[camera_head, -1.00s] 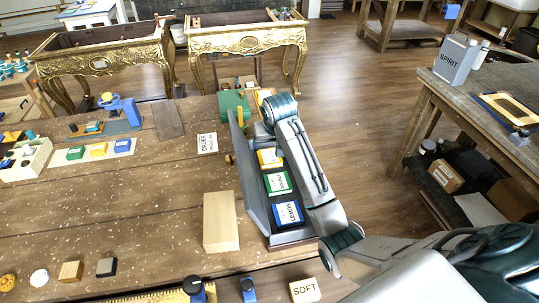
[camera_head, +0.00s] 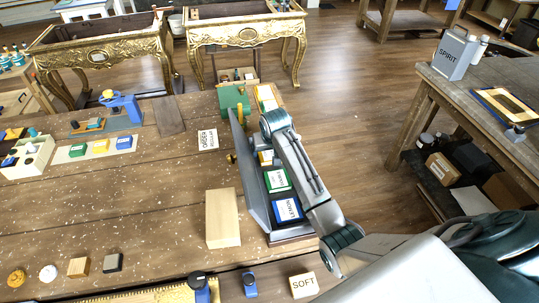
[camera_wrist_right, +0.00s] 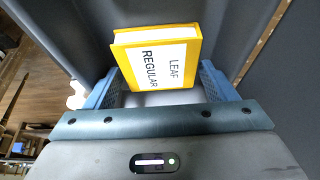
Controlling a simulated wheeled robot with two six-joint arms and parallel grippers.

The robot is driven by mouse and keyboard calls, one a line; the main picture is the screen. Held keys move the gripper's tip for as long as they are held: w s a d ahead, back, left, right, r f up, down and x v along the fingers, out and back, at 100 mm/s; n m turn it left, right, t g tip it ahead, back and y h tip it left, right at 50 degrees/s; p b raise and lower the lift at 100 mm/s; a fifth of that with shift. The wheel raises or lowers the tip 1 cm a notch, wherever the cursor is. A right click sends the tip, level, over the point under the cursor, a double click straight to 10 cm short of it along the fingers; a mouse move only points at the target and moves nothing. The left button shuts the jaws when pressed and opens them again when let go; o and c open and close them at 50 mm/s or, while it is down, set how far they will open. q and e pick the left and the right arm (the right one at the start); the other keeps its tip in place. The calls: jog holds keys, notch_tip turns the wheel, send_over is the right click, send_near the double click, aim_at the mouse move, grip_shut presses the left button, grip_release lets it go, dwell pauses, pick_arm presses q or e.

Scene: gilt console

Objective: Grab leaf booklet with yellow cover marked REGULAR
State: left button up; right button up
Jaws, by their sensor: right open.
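The yellow booklet marked LEAF REGULAR (camera_wrist_right: 158,57) stands in front of my right gripper (camera_wrist_right: 160,85) in the right wrist view, its label facing the camera. The two blue fingers are apart, one on each side of its lower part, with visible gaps. I cannot tell how deep it is between them. In the head view, the yellow booklet (camera_head: 265,157) is mostly hidden by my right wrist, at the far end of the grey holder (camera_head: 257,190). My right gripper (camera_head: 267,147) is over it, fingers hidden. My left gripper is not in view.
The holder also contains a green booklet (camera_head: 277,180) and a blue booklet marked LEMON (camera_head: 287,209). Its tall grey wall stands along the left. A wooden block (camera_head: 222,218) is left of the holder. A green object (camera_head: 234,101) stands beyond it.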

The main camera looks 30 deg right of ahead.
jog(key=shift+f, duration=0.15)
jog(key=shift+c, duration=0.7)
jog(key=c, duration=0.6)
